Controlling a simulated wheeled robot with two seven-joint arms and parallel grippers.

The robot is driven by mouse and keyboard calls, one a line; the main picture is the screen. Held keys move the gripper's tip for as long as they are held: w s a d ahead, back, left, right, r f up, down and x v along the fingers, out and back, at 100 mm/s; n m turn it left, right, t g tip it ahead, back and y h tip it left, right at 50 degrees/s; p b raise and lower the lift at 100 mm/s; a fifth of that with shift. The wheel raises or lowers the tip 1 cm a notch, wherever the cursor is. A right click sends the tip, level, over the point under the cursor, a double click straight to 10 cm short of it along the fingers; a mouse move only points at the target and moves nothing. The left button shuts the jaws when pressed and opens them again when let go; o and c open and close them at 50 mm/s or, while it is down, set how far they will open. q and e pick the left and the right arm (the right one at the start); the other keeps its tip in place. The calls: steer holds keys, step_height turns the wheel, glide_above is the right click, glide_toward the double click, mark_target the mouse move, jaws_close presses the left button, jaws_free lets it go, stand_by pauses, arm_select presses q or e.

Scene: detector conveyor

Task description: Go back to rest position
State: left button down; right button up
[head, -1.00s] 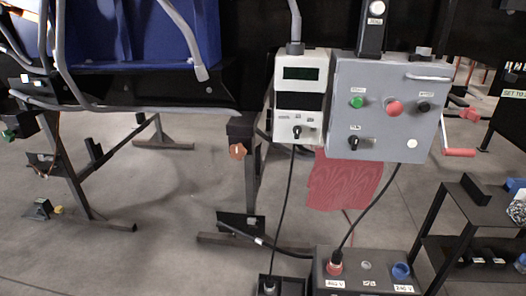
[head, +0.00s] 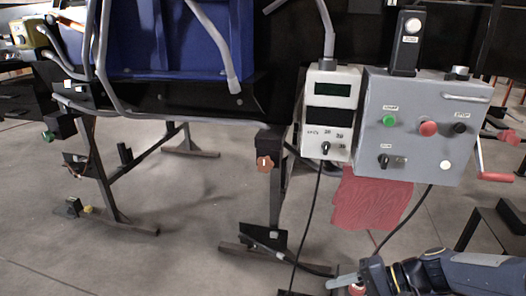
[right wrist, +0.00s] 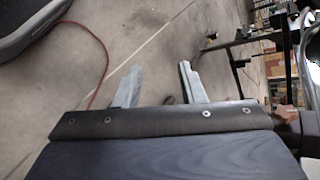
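My right gripper (head: 352,283) comes in at the bottom right of the head view, low in front of the conveyor stand. In the right wrist view its two pale fingers (right wrist: 158,88) stand apart with only floor between them. It is open and empty. My left gripper does not show in either view. The grey control box (head: 425,125) with green and red buttons stands above and behind the right arm, apart from it. The white detector unit (head: 329,110) with a dark display is beside the box.
A blue bin (head: 160,40) sits on the dark conveyor frame at upper left. A red cloth-like sheet (head: 372,200) hangs below the control box. A black shelf frame (head: 505,222) stands at the right edge. In the wrist view a red cable (right wrist: 103,65) lies on open floor.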

steer(key=s+d+r+n+t+h, duration=0.2)
steer(key=s+n+h, duration=0.15)
steer(key=s, duration=0.45)
steer(key=s+d+r+n+t+h, duration=0.1)
steer(key=s+r+n+t+h, duration=0.15)
steer(key=s+h, duration=0.4)
step_height(320, 180, up, 36)
steer(key=s+y+p, duration=0.1)
steer(key=y+p, duration=0.1)
steer(key=p, duration=3.4)
steer(key=shift+s+m+g, duration=0.3)
steer(key=shift+s+g, duration=0.05)
